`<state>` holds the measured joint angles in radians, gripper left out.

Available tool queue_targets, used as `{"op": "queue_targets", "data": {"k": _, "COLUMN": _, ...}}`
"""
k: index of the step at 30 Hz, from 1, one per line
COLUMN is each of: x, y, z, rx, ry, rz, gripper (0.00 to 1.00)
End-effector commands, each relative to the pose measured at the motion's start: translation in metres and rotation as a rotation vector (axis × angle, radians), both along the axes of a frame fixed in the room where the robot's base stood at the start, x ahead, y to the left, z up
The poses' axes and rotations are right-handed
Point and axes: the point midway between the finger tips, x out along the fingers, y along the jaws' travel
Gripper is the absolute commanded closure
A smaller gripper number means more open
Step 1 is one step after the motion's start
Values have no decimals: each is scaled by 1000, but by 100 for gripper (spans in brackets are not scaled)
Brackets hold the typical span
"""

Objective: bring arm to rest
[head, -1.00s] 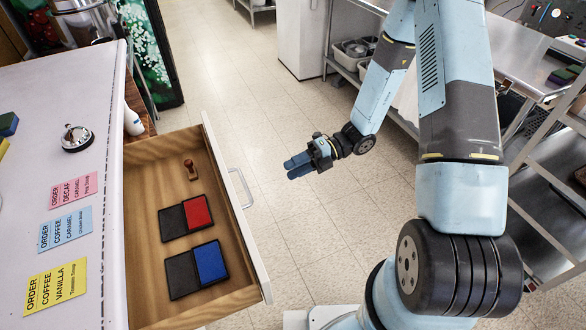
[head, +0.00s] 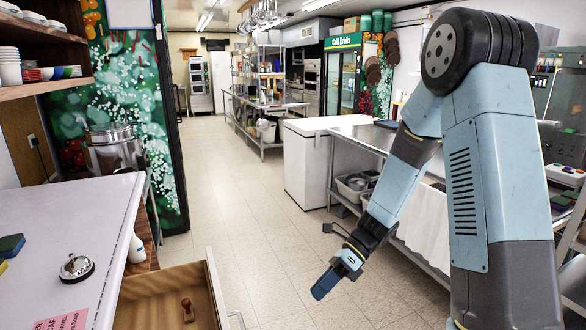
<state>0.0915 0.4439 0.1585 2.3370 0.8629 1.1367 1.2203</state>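My arm stands bent on the right side of the head view, its elbow high and its forearm angled down to the left. My gripper (head: 327,283) hangs over the open floor, to the right of the open drawer and clear of it. Its blue fingers look close together from this side, and I see nothing held in them. The view does not show whether a gap lies between the fingers.
An open wooden drawer (head: 150,309) with a stamp (head: 187,310) juts out at lower left from the white counter (head: 60,222). A bell (head: 77,268) stands on that counter. A steel table (head: 362,137) and white chest (head: 305,165) stand behind my arm. The aisle floor (head: 225,170) is clear.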

Motion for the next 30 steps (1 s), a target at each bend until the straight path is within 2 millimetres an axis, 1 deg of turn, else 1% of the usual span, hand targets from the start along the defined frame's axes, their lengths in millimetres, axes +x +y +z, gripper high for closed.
{"op": "queue_targets", "data": {"k": 1, "x": -2, "y": -4, "z": 10, "rx": -6, "ry": -63, "rz": 38, "gripper": 63}}
{"op": "queue_targets", "data": {"k": 15, "x": -25, "y": -49, "z": 87, "rx": -70, "ry": -610, "rz": 449, "gripper": 63}}
{"op": "queue_targets", "data": {"k": 30, "x": -60, "y": -99, "z": 164, "rx": -209, "ry": -1091, "rz": 947, "gripper": 63}}
